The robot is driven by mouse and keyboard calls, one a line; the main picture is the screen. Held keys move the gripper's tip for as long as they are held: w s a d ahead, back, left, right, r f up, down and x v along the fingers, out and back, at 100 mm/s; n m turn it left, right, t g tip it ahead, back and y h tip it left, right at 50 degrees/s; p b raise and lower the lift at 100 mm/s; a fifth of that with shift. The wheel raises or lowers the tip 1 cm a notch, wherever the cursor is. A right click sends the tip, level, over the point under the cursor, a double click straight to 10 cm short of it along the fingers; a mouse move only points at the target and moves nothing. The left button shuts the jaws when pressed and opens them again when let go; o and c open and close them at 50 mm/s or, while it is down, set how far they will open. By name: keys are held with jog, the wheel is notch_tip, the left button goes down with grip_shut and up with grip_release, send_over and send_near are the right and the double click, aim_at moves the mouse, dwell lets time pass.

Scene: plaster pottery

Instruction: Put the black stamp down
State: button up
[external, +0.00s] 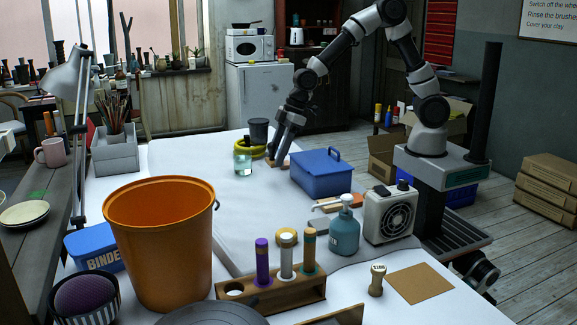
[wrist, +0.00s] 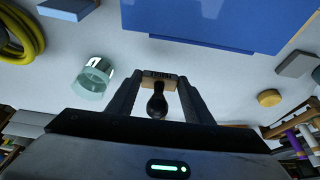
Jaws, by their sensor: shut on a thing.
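My gripper (wrist: 157,95) has both fingers closed around the black stamp. The stamp's dark bulb-shaped handle (wrist: 157,103) sits between the fingers, with a pale wooden block bearing dark marks at its far end. In the external view my gripper (external: 276,152) is low over the far part of the white table, between the glass jar and the blue lidded box. The stamp's brownish block shows small under the fingertips, at or just above the tabletop; I cannot tell if it touches.
The glass jar (external: 243,162), yellow coil (external: 251,151) and black cup (external: 259,130) stand left of my gripper. The blue box (external: 322,174) is close on its right. An orange bucket (external: 160,240), wooden rack (external: 272,297) and brown square sheet (external: 420,283) are nearer the camera.

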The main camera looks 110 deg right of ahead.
aim_at(273, 185)
notch_tip(273, 185, down, 7)
jog(key=shift+f+b, duration=0.15)
jog(key=shift+b, duration=0.6)
jog(key=shift+f, duration=0.2)
jog(key=o, duration=1)
jog(key=shift+o, duration=0.2)
jog(key=p+v, duration=0.3)
jog(key=v, duration=0.9)
jog(key=shift+r, duration=0.25)
